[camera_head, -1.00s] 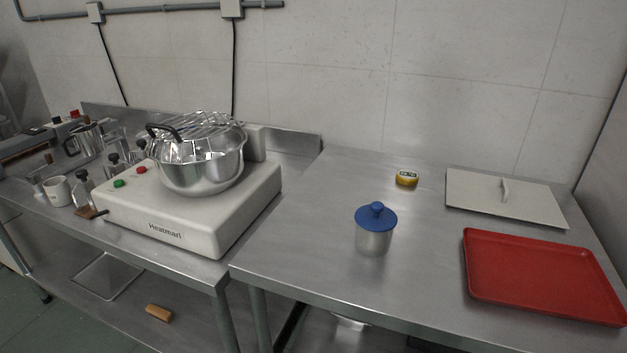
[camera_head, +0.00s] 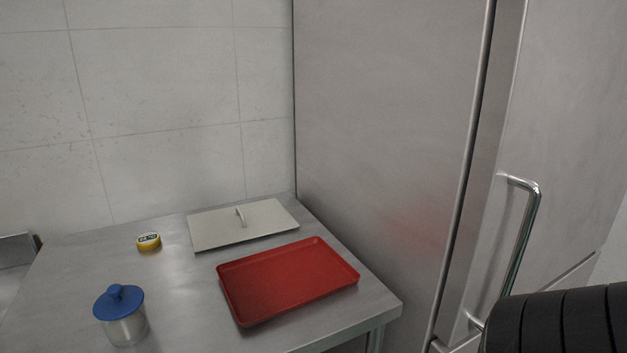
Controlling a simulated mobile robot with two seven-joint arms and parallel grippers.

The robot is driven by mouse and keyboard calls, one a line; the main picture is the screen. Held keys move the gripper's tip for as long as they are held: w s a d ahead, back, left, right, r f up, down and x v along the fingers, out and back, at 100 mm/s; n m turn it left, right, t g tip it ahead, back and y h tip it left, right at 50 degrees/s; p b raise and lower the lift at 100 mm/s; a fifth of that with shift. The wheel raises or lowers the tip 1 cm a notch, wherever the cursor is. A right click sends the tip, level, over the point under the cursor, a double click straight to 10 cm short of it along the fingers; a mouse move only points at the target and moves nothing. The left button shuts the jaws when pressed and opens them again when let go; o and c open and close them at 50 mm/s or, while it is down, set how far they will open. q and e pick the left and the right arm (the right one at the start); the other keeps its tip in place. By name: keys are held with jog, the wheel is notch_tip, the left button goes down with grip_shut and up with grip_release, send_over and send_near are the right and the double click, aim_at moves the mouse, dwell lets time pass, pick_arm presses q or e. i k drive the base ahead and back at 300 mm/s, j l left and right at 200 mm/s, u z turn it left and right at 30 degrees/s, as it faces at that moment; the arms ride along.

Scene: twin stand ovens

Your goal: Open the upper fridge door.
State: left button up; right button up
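The steel fridge (camera_head: 385,130) stands on the right side of the head view, beside the table. Its upper door (camera_head: 565,110) is seen at a steep angle and appears closed against the body. A shiny vertical bar handle (camera_head: 524,235) is fixed to the door. A black ribbed part, which looks like part of my own arm, covers the bottom right corner and hides what lies behind it, near the handle's lower end. Neither gripper's fingers show.
A steel table (camera_head: 185,285) stands left of the fridge. On it are a red tray (camera_head: 290,280), a flat grey lid with a handle (camera_head: 265,222), a small yellow tin (camera_head: 148,242) and a blue-lidded jar (camera_head: 122,318). A wall closes off the back.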

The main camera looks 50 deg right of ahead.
aim_at(547, 185)
jog(key=z, duration=3)
